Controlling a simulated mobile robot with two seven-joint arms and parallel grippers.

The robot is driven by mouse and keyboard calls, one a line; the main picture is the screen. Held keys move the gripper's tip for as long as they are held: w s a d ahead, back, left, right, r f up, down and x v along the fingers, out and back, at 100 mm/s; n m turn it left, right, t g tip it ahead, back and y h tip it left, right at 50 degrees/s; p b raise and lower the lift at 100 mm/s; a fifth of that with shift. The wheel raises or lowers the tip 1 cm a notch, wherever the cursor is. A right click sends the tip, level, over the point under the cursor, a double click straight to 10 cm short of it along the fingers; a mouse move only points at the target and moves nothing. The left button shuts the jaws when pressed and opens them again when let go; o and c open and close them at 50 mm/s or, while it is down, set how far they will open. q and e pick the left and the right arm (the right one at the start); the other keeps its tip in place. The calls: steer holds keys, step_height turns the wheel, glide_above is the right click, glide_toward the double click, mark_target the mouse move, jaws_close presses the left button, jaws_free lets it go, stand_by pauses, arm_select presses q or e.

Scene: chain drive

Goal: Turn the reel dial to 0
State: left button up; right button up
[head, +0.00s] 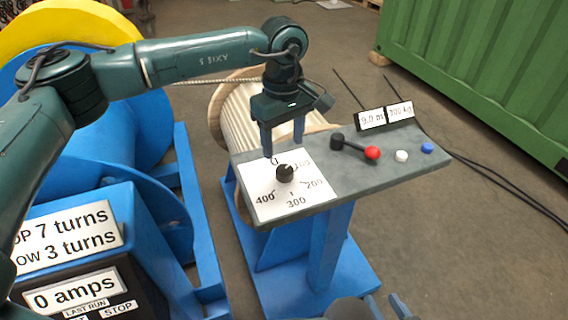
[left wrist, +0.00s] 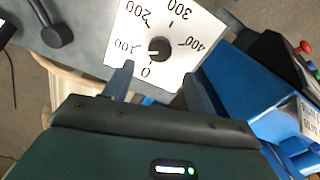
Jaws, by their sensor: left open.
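The reel dial is a black round knob (head: 285,173) on a white plate (head: 266,204) marked 0, 100, 200, 300 and 400. In the left wrist view the knob (left wrist: 159,49) has a small white mark that seems to point close to the 100. My left gripper (head: 283,146) is open and points down at the plate's far edge, on the 0 side of the knob. Its fingers (left wrist: 159,75) are apart with nothing between them, and the knob lies beyond them. My right gripper (head: 376,306) shows only partly at the bottom edge, its jaws unclear.
The grey panel (head: 385,182) also carries a black lever with a red ball (head: 372,153), a white button (head: 401,156), a blue button (head: 427,148) and small displays (head: 386,116). A wooden reel (head: 236,112) stands behind. A blue machine (head: 150,215) stands left.

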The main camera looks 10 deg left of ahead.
mark_target(283, 168)
arm_select(q)
step_height(283, 168, down, 7)
steer(key=shift+f, duration=0.15)
steer(key=shift+c, duration=0.5)
steer(key=c, duration=0.9)
